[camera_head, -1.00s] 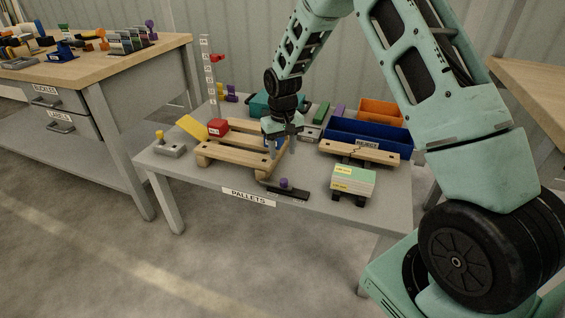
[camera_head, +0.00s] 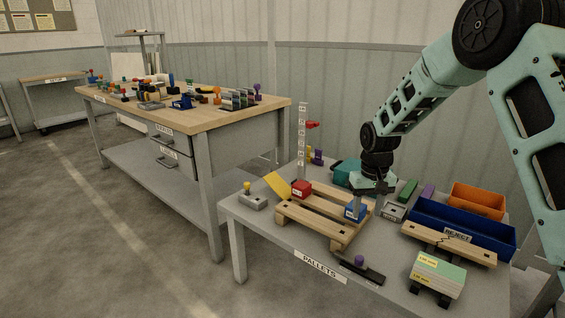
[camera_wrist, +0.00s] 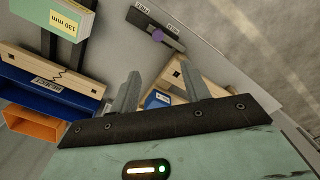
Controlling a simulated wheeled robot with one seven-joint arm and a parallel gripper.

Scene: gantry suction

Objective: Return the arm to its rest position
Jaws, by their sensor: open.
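A small blue block (camera_head: 355,211) sits on the pallet's right side, just beside and below the fingers. It also shows beyond the fingers in the wrist view (camera_wrist: 157,100). A red block (camera_head: 301,188) sits on the pallet's far left part. The arm reaches down from the upper right.
On the PALLETS table (camera_head: 262,228) stand a blue REJECT bin (camera_head: 480,228) with a cracked board (camera_head: 450,243) across its front, an orange bin (camera_head: 477,198), a green-topped stack (camera_head: 440,272), and a tall marked post (camera_head: 303,140). A cluttered wooden workbench (camera_head: 215,119) stands left.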

